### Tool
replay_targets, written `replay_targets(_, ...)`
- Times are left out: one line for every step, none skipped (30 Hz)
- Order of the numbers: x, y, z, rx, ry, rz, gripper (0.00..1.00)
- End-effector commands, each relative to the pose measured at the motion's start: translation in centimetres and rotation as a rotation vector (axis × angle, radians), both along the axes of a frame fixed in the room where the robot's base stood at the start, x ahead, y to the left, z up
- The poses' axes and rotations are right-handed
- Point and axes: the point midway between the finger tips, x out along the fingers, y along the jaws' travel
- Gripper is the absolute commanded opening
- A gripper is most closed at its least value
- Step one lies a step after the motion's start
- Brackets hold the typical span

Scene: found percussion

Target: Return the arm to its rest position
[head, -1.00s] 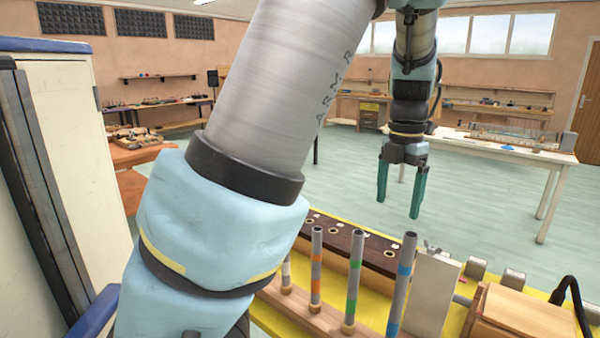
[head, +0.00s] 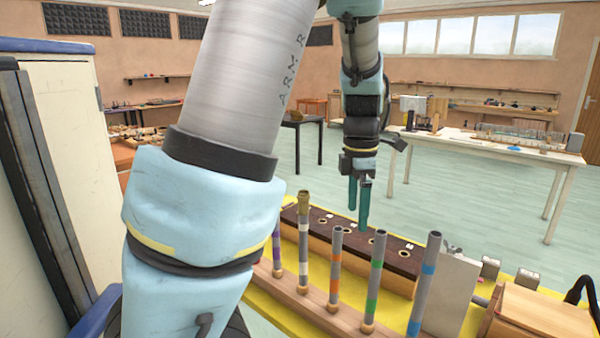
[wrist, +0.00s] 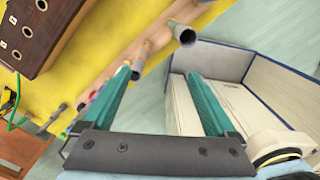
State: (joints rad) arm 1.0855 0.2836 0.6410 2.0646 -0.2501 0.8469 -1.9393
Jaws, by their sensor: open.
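My upper arm and elbow fill the left middle of the head view. Colour-banded tubes, such as the green-banded one (head: 374,280) and the blue-banded one (head: 424,283), stand upright in a wooden rail (head: 320,310) in front of the box.
The yellow bench top (head: 270,318) holds the rail, the box, a grey panel (head: 450,290) and a light wooden block (head: 545,318). A tall cream cabinet (head: 70,150) stands close at left. A white table (head: 480,148) is at the back right, beyond clear floor (head: 480,205).

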Motion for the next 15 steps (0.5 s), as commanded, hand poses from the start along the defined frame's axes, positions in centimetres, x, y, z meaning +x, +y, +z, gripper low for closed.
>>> replay_targets(0.1,1.4,-0.3,-0.005,-0.004,-0.057,0.92)
replay_targets(0.1,2.2,-0.6,-0.006,-0.008,-0.108,0.92)
replay_targets(0.1,3.3,-0.9,-0.009,-0.015,-0.182,0.92)
replay_targets(0.1,4.2,-1.1,-0.01,-0.023,-0.243,0.92)
replay_targets(0.0,5.1,-1.4,-0.012,-0.03,-0.309,0.92)
replay_targets(-0.1,6.3,-1.7,-0.011,-0.042,-0.4,0.92)
replay_targets(-0.2,7.1,-1.9,-0.011,-0.053,-0.47,0.92)
replay_targets(-0.4,8.0,-2.1,-0.008,-0.064,-0.541,0.92)
replay_targets(-0.6,9.1,-2.4,-0.005,-0.078,-0.633,0.92)
replay_targets(-0.8,9.9,-2.5,0.0,-0.09,-0.704,0.92)
replay_targets(-1.0,10.6,-2.7,0.006,-0.101,-0.775,0.92)
replay_targets(-1.3,11.6,-2.9,0.016,-0.117,-0.869,0.92)
replay_targets(-1.5,12.4,-3.0,0.025,-0.127,-0.94,0.92)
replay_targets(-1.8,13.0,-3.2,0.035,-0.139,-1.009,0.92)
replay_targets(-2.1,13.9,-3.3,0.049,-0.151,-1.096,0.92)
